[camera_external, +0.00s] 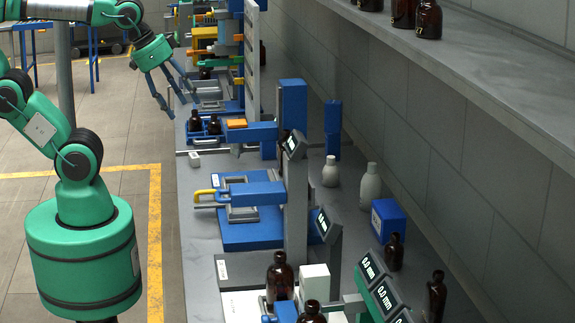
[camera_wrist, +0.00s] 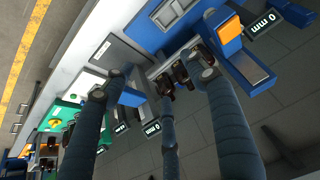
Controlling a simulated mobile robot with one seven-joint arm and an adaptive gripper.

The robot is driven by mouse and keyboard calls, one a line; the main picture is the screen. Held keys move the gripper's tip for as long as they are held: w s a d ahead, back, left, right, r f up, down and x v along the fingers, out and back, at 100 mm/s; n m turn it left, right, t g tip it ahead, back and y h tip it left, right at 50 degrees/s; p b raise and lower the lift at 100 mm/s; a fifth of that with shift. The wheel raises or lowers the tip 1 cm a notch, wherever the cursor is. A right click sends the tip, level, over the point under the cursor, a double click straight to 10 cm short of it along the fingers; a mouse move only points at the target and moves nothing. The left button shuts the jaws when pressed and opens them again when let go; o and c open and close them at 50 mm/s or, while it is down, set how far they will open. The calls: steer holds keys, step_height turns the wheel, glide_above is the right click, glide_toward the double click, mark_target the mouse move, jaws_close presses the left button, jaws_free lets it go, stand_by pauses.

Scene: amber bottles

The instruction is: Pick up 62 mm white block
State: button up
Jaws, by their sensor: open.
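A white block (camera_external: 314,281) stands upright on the bench near the bottom of the external view, beside amber bottles. A smaller pale piece (camera_external: 195,159) lies near the bench's left edge; I cannot tell its size or whether it is a block. My gripper (camera_external: 180,104) is open and empty, above the bench's left edge toward the far end, well away from the upright white block. In the wrist view its spread dark fingers (camera_wrist: 150,86) have nothing between them that they touch. I cannot make out the white block clearly in the wrist view.
Amber bottles (camera_external: 280,276) stand close to the white block. Blue gauge fixtures (camera_external: 252,235) and digital displays (camera_external: 371,269) crowd the bench. A blue box (camera_external: 388,221) and pale bottles (camera_external: 330,172) stand toward the wall. A shelf (camera_external: 455,65) overhangs the right side.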

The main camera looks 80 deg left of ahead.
steer(key=w+a+f+n+g+p, duration=0.1)
steer(key=w+a+n, duration=0.35)
steer(key=a, duration=0.45)
steer(key=w+a+f+n+g+y+p, duration=0.1)
steer(key=w+a+f+n, duration=0.15)
steer(key=w+a, duration=0.4)
steer(key=w+a+f+n+g+p, duration=0.1)
steer(key=w+a+n, duration=0.25)
steer(key=a, duration=0.75)
steer(key=n+g+h+p, duration=0.1)
steer(key=n+g+p, duration=0.2)
steer(key=n, duration=0.7)
glide_above(195, 155)
step_height(195, 155, down, 19)
steer(key=shift+s+f, duration=0.1)
steer(key=shift+s, duration=0.05)
steer(key=shift+f, duration=0.1)
steer(key=shift+f, duration=4.2)
